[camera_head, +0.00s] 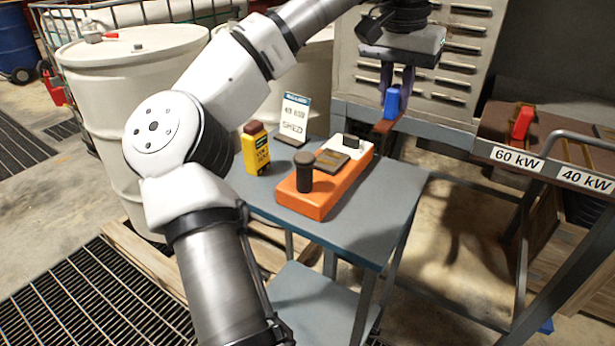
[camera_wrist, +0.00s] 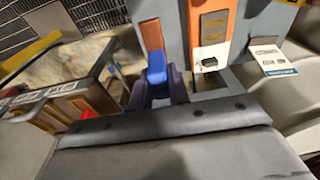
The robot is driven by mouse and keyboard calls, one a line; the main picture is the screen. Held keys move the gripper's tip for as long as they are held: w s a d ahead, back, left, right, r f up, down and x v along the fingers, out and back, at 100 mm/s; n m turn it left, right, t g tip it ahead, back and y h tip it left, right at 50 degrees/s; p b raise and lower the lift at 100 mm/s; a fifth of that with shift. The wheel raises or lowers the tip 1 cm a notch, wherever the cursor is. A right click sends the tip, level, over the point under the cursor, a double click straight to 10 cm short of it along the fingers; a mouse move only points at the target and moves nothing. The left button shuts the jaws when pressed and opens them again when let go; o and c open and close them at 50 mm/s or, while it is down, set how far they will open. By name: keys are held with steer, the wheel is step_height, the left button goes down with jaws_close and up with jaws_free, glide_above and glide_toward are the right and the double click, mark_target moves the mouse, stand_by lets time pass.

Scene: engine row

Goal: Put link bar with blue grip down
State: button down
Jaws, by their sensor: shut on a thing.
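My gripper (camera_head: 397,82) is shut on the blue grip (camera_head: 392,101) of the link bar and points down. The link bar (camera_head: 384,127) is a flat reddish-brown strip below the grip, partly hidden by it. It is held beyond the far right part of the grey cart top (camera_head: 385,205); I cannot tell whether it touches anything. In the wrist view the blue grip (camera_wrist: 156,68) sits between the purple-grey fingers, with the brown bar (camera_wrist: 151,35) reaching away from it, beside the orange block.
An orange block (camera_head: 314,205) with a dark knob, a yellow tester (camera_head: 255,150) and a "40 kW SHED" sign (camera_head: 294,118) stand on the cart. At right, a red grip (camera_head: 522,122) stands on the bench behind the "60 kW" label (camera_head: 517,159). The cart's front right is clear.

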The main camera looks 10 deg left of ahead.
steer(key=shift+a+f, duration=0.1)
steer(key=shift+f, duration=0.2)
step_height(320, 180, down, 20)
steer(key=shift+r+b, duration=0.25)
steer(key=shift+b, duration=0.1)
steer(key=shift+f, duration=0.1)
steer(key=shift+f, duration=0.15)
steer(key=c, duration=1.3)
jaws_free()
